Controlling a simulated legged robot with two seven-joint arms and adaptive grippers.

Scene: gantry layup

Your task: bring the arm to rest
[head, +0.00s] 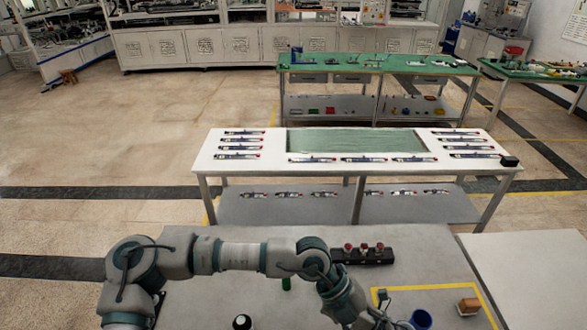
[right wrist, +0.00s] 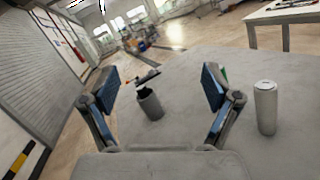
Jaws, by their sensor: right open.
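My left arm comes in from the left in the head view, bends over the near grey table and runs to the right. Its gripper (head: 388,316) is low over the table near the yellow outline, partly cut off by the bottom edge; its jaws are too unclear to read. My right gripper (right wrist: 160,95) shows in the right wrist view, its two blue-padded fingers spread wide with nothing gripped. A dark grey cup (right wrist: 150,106) with something dark in its top stands beyond the fingers, in line with the gap. A pale can (right wrist: 265,108) stands right of the right finger.
A white table (head: 265,168) with small parts stands beyond.

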